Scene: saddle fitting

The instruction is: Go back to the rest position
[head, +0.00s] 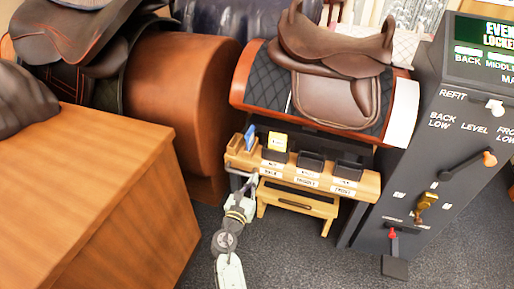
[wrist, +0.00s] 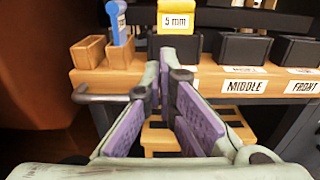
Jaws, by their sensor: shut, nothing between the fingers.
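My gripper (wrist: 172,78) is shut and empty in the wrist view, its purple-padded fingers meeting near their tips. In the head view my gripper (head: 250,182) is in front of the left end of a small wooden bench (head: 372,187). A yellow "5 mm" piece (wrist: 176,21) is in the black bin behind the fingertips, and also shows in the head view (head: 277,142). The fingers hide that bin's label in the wrist view. Black bins labelled MIDDLE (wrist: 242,48) and FRONT (wrist: 297,50) stand to its right.
A blue tool (head: 249,137) stands in a wooden holder at the bench's left end. A metal rail (wrist: 100,98) juts from the bench front. A wooden cabinet (head: 95,170) is at left. A grey control panel (head: 440,150) with levers stands at right. A brown saddle (head: 335,60) sits behind.

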